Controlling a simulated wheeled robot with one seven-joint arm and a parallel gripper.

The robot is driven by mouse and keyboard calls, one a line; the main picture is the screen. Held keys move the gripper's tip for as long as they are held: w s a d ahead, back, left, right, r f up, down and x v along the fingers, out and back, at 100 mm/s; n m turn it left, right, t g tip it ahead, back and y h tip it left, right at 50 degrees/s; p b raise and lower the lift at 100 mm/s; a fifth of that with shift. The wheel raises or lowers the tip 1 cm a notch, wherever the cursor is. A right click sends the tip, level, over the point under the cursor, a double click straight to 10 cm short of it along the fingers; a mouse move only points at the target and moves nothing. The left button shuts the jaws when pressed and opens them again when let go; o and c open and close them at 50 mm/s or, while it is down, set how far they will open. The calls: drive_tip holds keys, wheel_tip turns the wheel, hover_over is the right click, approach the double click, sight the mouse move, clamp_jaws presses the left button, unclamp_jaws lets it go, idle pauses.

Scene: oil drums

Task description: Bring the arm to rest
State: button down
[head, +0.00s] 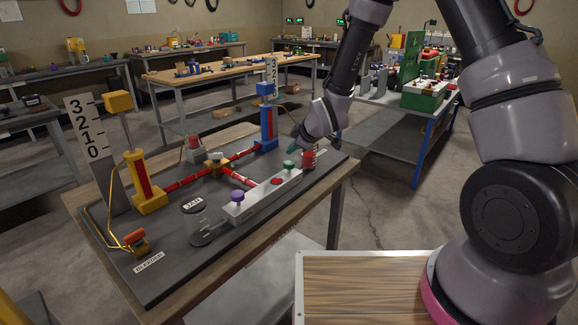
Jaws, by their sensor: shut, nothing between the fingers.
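My arm reaches in from the right edge, rises out of the top of the head view and comes back down over the near workbench (75,203). My gripper (301,137) is small and partly hidden by the wrist, at the far right part of the dark board (165,270). It is shut with nothing in it. It is above and close to a red cylinder (308,160) and a green knob (289,165). I cannot tell whether it touches either of them.
The board carries a yellow cylinder (148,190), a blue cylinder (268,125), red pipes (187,182), a grey block with a purple knob (237,196) and an upright number scale (88,140). A bench with green equipment (428,95) stands behind my arm. Floor (385,215) is clear between.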

drive_tip(key=s+d+r+m+h, duration=0.1)
drive_tip(key=s+d+r+m, duration=0.3)
drive_tip(key=d+r, duration=0.55)
drive_tip(key=s+d+r+m+h, duration=0.1)
drive_tip(key=d+r+m+h, duration=0.1)
drive_tip(key=d+r+m, duration=0.75)
drive_tip(key=s+d+r+m, duration=0.3)
drive_tip(key=s+r, duration=0.3)
drive_tip(key=s, duration=0.4)
drive_tip(key=s+d+r+m, duration=0.3)
drive_tip(key=s+r, duration=0.4)
drive_tip(key=s, duration=0.4)
drive_tip(key=shift+d, duration=0.55)
